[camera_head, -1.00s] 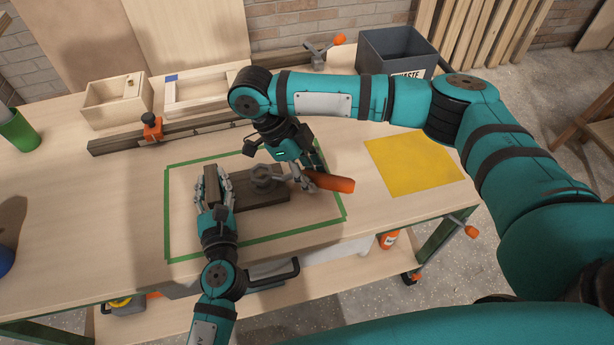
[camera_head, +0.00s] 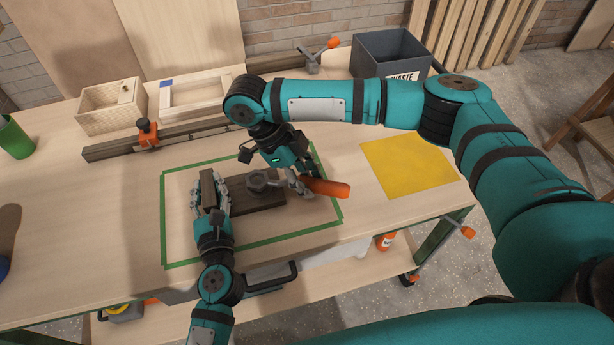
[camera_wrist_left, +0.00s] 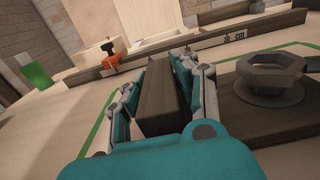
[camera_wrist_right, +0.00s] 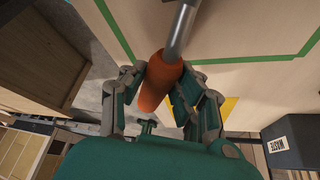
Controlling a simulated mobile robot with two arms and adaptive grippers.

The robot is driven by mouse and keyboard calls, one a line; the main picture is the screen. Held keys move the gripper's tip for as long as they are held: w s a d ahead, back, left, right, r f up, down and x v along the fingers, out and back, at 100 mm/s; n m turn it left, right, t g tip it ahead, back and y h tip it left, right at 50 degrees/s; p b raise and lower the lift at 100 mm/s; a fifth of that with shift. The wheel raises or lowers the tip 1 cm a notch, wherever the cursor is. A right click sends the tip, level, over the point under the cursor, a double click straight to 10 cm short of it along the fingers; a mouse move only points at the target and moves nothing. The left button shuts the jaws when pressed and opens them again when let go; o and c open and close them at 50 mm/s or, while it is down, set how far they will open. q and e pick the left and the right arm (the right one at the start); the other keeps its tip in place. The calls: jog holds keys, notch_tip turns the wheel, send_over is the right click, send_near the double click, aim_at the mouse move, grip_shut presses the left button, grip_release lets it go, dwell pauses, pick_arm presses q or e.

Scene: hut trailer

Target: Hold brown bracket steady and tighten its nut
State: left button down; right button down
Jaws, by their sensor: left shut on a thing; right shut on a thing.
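The brown bracket (camera_head: 270,200) lies inside the green-taped rectangle on the workbench, with an upright block at its left end. My left gripper (camera_head: 209,190) is shut on that upright block, which shows between its fingers in the left wrist view (camera_wrist_left: 160,100). The grey hexagonal nut (camera_head: 257,182) sits on the bracket's flat part; it also shows in the left wrist view (camera_wrist_left: 271,74). My right gripper (camera_wrist_right: 166,85) is shut on the orange handle (camera_head: 327,188) of a grey-shafted wrench, right of the nut. I cannot tell how the wrench head meets the nut.
Behind are a wooden box (camera_head: 110,105), a wooden frame (camera_head: 195,98) and a rail with an orange clamp (camera_head: 147,131). A grey waste bin (camera_head: 391,56) stands at the back right. The yellow sheet (camera_head: 409,165) is bare. A green cup (camera_head: 14,138) stands far left.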

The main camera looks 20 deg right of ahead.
jog(key=shift+f, duration=0.8)
jog(key=s+m, duration=0.1)
jog(key=s+a+m+g, duration=0.1)
jog(key=shift+a+m+y, duration=0.3)
jog(key=shift+y, duration=0.1)
jog(key=s+a+m+g+y, duration=0.1)
jog(key=a+m, duration=0.1)
jog(key=m, duration=0.1)
jog(key=shift+s, duration=0.4)
jog(key=shift+s+a+m+y, duration=0.2)
jog(key=shift+s+a+m, duration=0.05)
jog(key=shift+a+m, duration=0.25)
jog(key=shift+s+a+m+y, duration=0.2)
jog(key=shift+a+m, duration=0.25)
jog(key=shift+m, duration=0.05)
jog(key=shift+s+a+m+g+y, duration=0.25)
jog(key=shift+a+m+g+y, duration=0.2)
jog(key=shift+a+m, duration=0.55)
jog(key=shift+s+a+m+y, duration=0.1)
jog(key=shift+a+m+y, duration=0.65)
jog(key=shift+a+m, duration=0.75)
jog(key=shift+d, duration=0.2)
